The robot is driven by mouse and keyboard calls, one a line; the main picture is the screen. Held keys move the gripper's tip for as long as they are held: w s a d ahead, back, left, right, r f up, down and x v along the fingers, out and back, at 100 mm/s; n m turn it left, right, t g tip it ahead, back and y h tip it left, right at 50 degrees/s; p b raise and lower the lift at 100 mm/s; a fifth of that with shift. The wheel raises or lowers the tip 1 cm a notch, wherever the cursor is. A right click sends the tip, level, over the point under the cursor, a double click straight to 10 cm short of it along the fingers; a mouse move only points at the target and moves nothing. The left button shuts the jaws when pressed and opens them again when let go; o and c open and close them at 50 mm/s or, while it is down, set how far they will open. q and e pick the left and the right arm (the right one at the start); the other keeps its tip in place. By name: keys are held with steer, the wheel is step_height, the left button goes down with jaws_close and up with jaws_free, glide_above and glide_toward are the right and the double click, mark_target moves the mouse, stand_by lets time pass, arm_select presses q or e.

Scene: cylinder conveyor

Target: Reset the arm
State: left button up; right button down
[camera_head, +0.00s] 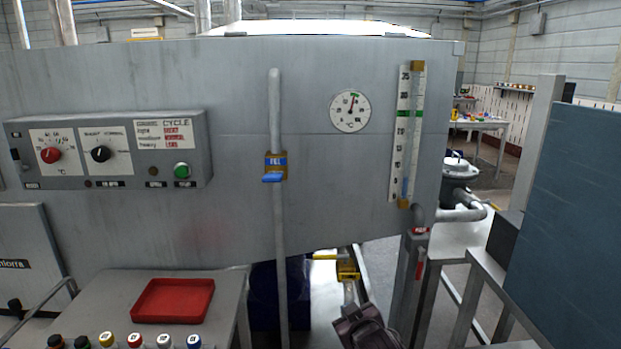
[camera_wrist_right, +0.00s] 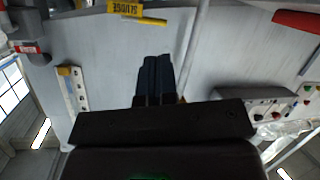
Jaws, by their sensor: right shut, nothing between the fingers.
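My right gripper (camera_head: 356,314) shows at the bottom of the head view, right of centre, in front of the grey machine (camera_head: 330,170). It is clear of the machine's front as far as I can see. In the right wrist view its two dark fingers (camera_wrist_right: 155,72) lie together, shut, with nothing between them. The left gripper is in neither view.
The machine carries a control panel (camera_head: 107,151), a blue-handled valve (camera_head: 273,178), a dial (camera_head: 350,110) and a level tube (camera_head: 407,135). A red tray (camera_head: 173,301) and several small bottles stand at lower left. A blue-grey panel (camera_head: 568,200) stands at right.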

steer(key=s+d+f+m+g+h, duration=0.1)
steer(key=s+d+f, duration=0.4)
steer(key=s, duration=0.7)
steer(key=s+d+f+m+g+h, duration=0.1)
steer(key=s+d+f, duration=0.4)
steer(key=s, duration=0.7)
steer(key=s+d+f+m+h, duration=0.1)
steer(key=s+d+f+m, duration=0.2)
steer(key=s, duration=1)
steer(key=d+f, duration=0.2)
steer(key=d, duration=0.3)
steer(key=shift+d+g, duration=0.3)
steer(key=shift+g, duration=0.1)
